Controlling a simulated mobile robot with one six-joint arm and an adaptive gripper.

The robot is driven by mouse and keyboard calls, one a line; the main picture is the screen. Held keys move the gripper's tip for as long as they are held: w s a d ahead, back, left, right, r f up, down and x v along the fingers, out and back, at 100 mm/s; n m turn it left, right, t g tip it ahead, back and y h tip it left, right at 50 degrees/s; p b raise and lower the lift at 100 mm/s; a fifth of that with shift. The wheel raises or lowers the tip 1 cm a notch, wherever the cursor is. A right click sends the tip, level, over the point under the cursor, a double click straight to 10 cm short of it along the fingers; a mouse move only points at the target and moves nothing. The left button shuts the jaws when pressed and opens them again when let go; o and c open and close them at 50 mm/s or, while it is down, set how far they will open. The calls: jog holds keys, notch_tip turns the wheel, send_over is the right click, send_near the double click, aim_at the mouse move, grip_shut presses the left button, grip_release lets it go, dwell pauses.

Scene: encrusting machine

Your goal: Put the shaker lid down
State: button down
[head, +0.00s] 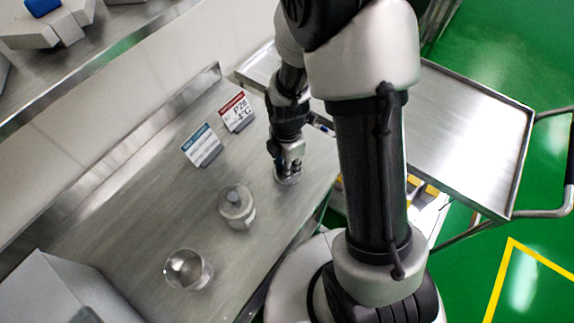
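My gripper (290,166) points down near the right edge of the steel table. A small round, shiny piece that looks like the shaker lid (288,179) is directly under the fingertips, at or very near the table surface. The fingers look close together at its top, but the view is too small to tell whether they grip it. An open round metal container (188,269) stands at the table's lower part with its inside showing. Another round container (236,207) with a knobbed lid on top stands between it and my gripper.
The steel table (140,230) has two sign cards, one blue-topped (201,145) and one red-topped (236,112), left of my gripper. A grey box (70,290) is at lower left. A steel cart (465,140) stands right. Bare table lies between the cards and containers.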

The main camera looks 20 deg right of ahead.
jog(key=shift+r, duration=0.1)
jog(key=c, duration=1.4)
grip_release()
jog(key=s+r+m+t+p, duration=0.1)
jog(key=s+r+m+p, duration=0.3)
jog(key=r, duration=0.9)
jog(key=s+r+m+t, duration=0.15)
jog(key=r+m, duration=0.45)
jog(key=r, duration=0.6)
jog(key=shift+s+d+r+m+t, duration=0.1)
jog(key=shift+s+r+m+t, duration=0.25)
jog(key=shift+s+r+m, duration=1.05)
jog(key=shift+s+d+r+m+t, duration=0.1)
jog(key=shift+s+r+m+t, duration=0.45)
jog(key=shift+s+m, duration=1.45)
jog(key=shift+s+r+m+t, duration=0.15)
jog(key=shift+s+r+m, duration=1.15)
jog(key=shift+m, duration=0.7)
